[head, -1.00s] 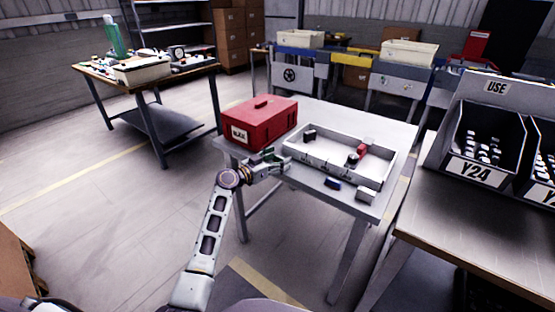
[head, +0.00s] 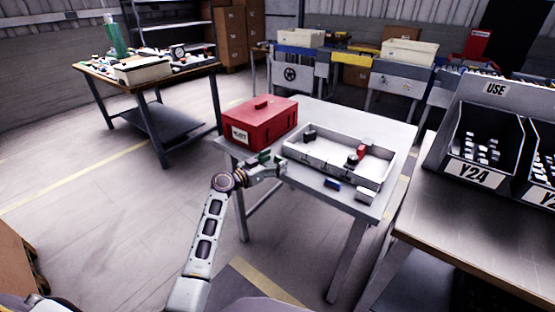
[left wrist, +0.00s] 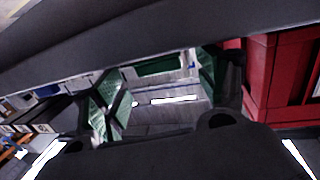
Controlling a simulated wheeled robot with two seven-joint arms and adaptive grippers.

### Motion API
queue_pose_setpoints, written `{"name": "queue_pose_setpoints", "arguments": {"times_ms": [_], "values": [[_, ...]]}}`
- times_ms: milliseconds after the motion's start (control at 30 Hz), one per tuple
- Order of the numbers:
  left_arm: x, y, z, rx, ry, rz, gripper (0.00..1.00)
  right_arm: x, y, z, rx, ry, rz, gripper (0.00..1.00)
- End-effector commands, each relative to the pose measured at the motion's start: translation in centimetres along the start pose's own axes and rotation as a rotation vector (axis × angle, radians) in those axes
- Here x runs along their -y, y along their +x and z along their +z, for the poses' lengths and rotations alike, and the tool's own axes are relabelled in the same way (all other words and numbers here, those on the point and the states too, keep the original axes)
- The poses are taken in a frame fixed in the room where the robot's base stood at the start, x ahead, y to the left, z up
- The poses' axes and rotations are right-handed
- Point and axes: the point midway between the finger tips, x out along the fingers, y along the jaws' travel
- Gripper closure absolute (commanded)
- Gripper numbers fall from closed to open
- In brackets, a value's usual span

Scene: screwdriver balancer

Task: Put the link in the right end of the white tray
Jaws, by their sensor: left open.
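The white tray (head: 318,162) lies on the grey table, with a divider between its left and right parts. A dark block (head: 309,136) is in its left part; a red piece (head: 361,151) and a dark piece (head: 352,160) are in the right part. I cannot tell which thing is the link. My left gripper (head: 279,164) is open at the table's left edge, between the red toolbox and the tray. In the left wrist view its green-padded fingers (left wrist: 160,92) stand apart. A dark green piece (left wrist: 160,65) shows between them; I cannot tell its distance. My right gripper is out of view.
A red toolbox (head: 261,122) stands left of the tray and close to my left gripper; it also shows in the left wrist view (left wrist: 279,75). Labelled bins (head: 480,145) stand at right.

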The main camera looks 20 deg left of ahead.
Motion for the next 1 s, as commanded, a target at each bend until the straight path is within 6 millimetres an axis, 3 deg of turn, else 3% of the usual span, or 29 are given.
{"name": "queue_pose_setpoints", "arguments": {"times_ms": [1000], "values": [[-0.2,-10.4,0.1,0.0,0.0,-0.001,0.27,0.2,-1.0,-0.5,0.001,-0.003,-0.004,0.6]]}}
